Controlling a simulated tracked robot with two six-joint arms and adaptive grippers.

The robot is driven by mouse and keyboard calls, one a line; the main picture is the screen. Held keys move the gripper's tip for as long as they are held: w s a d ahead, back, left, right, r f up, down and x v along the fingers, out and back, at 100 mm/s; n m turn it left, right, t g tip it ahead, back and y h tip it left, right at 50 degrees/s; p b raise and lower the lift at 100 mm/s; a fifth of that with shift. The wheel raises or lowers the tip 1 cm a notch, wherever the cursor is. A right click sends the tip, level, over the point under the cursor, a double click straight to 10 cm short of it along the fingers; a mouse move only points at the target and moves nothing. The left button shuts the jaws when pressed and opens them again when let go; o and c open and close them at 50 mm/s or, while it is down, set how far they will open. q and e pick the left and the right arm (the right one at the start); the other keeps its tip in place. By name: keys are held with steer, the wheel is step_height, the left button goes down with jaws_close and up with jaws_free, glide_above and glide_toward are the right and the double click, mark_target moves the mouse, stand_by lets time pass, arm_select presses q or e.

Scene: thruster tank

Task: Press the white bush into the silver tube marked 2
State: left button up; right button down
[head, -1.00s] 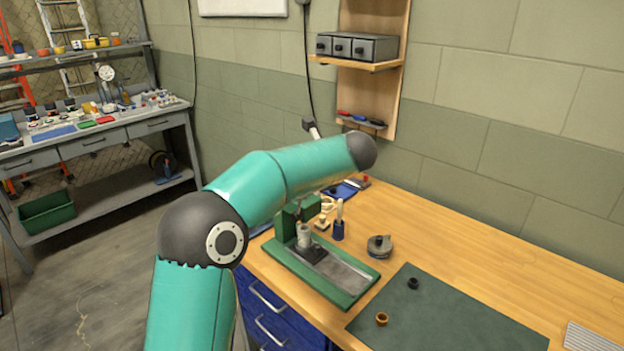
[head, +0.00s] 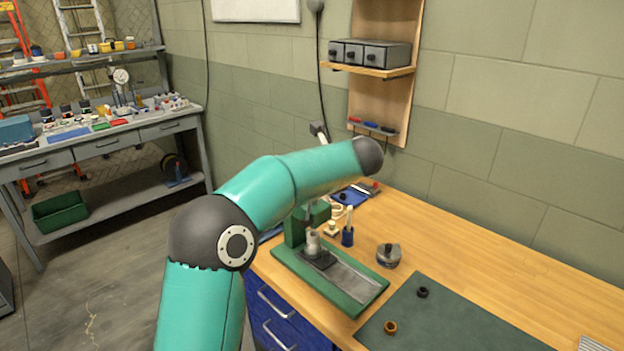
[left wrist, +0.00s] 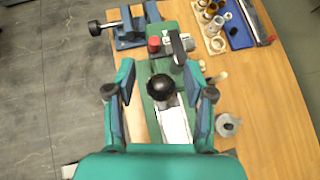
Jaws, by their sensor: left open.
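A green press (head: 295,228) stands on the wooden bench, with a grey-silver tube (head: 313,242) upright on its base under the ram. I cannot read a number on the tube, and cannot make out a white bush at it. In the left wrist view the press (left wrist: 158,100) lies straight below, and its round black knob (left wrist: 161,88) shows between my fingers. My left gripper (left wrist: 160,92) is open, its fingers on either side of the knob with gaps visible. My right gripper is in neither view.
A round grey tin (head: 388,255) stands right of the press. A dark mat (head: 450,320) holds a black ring (head: 422,292) and a brown ring (head: 390,327). A blue holder (head: 347,237) stands behind the press. The left wrist view shows a blue vise (left wrist: 128,30) and a parts tray (left wrist: 210,35).

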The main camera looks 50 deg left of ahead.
arm_select(q)
steer(key=shift+d, duration=0.1)
steer(key=shift+d+r, duration=0.15)
steer(key=shift+d, duration=0.1)
steer(key=v, duration=1.1)
steer(key=shift+s+r, duration=0.1)
